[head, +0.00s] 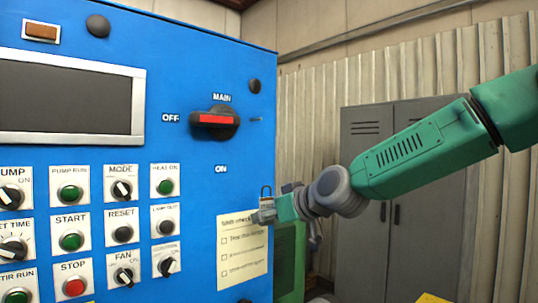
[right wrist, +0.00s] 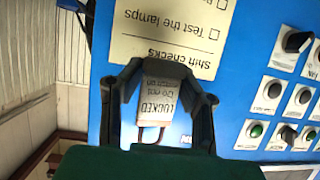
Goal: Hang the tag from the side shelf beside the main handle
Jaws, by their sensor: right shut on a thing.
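The main handle (head: 214,120) is a red bar on a black knob, lying level on the blue panel between the words MAIN and ON, with OFF to its left. A small thin peg (head: 256,120) shows just right of it. My right gripper (head: 272,206) is below and right of the handle, in front of the panel's right edge. It is shut on the tag (right wrist: 158,98), a pale plate reading LOCKED with a metal loop (right wrist: 150,134). In the head view the loop points up above the fingers. The side shelf cannot be made out. My left gripper is out of view.
A shift-checks paper (head: 242,255) is on the panel just behind the gripper. Several knobs and buttons, such as the red STOP button (head: 75,287), fill the panel's lower left. A grey locker (head: 378,250) stands behind my right arm. A yellow surface (head: 432,298) shows at the bottom.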

